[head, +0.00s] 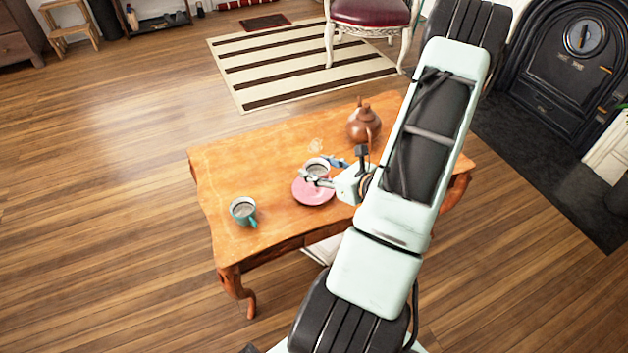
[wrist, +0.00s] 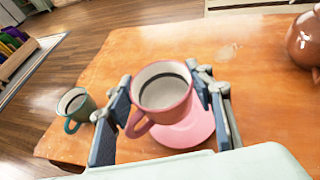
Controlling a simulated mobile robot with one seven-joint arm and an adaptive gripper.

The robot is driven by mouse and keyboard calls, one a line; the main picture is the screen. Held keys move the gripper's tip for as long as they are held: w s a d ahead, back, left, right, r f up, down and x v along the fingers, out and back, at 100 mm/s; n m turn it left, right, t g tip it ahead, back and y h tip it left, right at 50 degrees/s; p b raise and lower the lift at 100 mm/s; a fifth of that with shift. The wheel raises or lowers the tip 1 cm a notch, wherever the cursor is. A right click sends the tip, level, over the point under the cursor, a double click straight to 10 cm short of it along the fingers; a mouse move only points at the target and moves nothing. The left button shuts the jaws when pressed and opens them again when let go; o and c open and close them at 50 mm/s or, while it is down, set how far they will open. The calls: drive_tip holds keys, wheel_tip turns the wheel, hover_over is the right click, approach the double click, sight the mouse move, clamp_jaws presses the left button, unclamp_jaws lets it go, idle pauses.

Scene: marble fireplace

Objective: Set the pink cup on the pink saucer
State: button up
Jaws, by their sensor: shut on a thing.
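The pink cup (wrist: 163,94) is between the two fingers of my gripper (wrist: 167,95), which is shut on it. In the head view the cup (head: 317,168) shows over the far part of the pink saucer (head: 313,193). The saucer also shows behind and below the cup in the wrist view (wrist: 187,133). My gripper (head: 322,174) reaches in from the right in the head view. I cannot tell whether the cup's base touches the saucer.
A wooden table (head: 270,150) carries these things. A teal cup (head: 242,210) stands near its front left, left of the saucer. A brown teapot (head: 363,122) stands at the back right. The table's far left part is bare.

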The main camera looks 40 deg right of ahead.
sight(312, 168)
drive_tip(key=w+f, duration=0.2)
drive_tip(key=f, duration=0.1)
drive_tip(key=shift+w+d+b, duration=0.2)
drive_tip(key=shift+d+b, duration=0.15)
drive_tip(key=shift+w+d+f+b, duration=0.15)
drive_tip(key=shift+f+b, duration=0.15)
drive_tip(key=shift+f, duration=0.55)
drive_tip(key=shift+w+a+f+b, duration=0.1)
drive_tip(key=shift+f+b, duration=0.15)
drive_tip(key=shift+f, duration=0.6)
drive_tip(key=shift+f, duration=0.1)
drive_tip(key=o, duration=1.3)
drive_tip(key=shift+c, duration=0.2)
drive_tip(key=shift+s+d+r, duration=0.1)
drive_tip(key=shift+s+r, duration=0.2)
drive_tip(key=shift+s, duration=0.05)
drive_tip(key=a+p+v, duration=0.1)
drive_tip(key=p+v, duration=0.1)
drive_tip(key=v, duration=0.9)
drive_tip(key=shift+s+d+p, duration=0.2)
drive_tip(key=shift+d+p, duration=0.1)
drive_tip(key=shift+d, duration=0.15)
